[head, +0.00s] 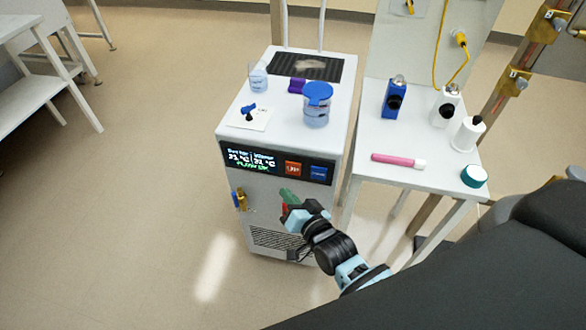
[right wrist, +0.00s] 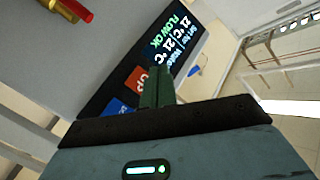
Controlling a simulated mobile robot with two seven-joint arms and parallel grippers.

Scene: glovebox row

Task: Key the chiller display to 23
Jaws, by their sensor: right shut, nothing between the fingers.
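The chiller (head: 225,205) is a white box with a black front panel. Its display (head: 250,159) is lit; in the right wrist view the display (right wrist: 172,38) reads 21 °C | 21 °C with FLOW OK in green. An orange-red UP button (head: 292,169) and a blue button (head: 318,173) sit to the right of the display. In the right wrist view the UP button (right wrist: 136,79) is partly behind the fingers and the blue button (right wrist: 118,107) is partly cut off. My right gripper (head: 287,194) is shut and empty, its green fingertips just below the UP button in the head view. Contact cannot be told. My left gripper is out of view.
A brass valve with a blue handle (head: 240,200) sits on the chiller's front, left of my gripper. A blue-lidded jar (head: 317,105) and a beaker (head: 258,76) stand on top. A white side table (head: 405,140) with bottles and a pink tube is close on the right.

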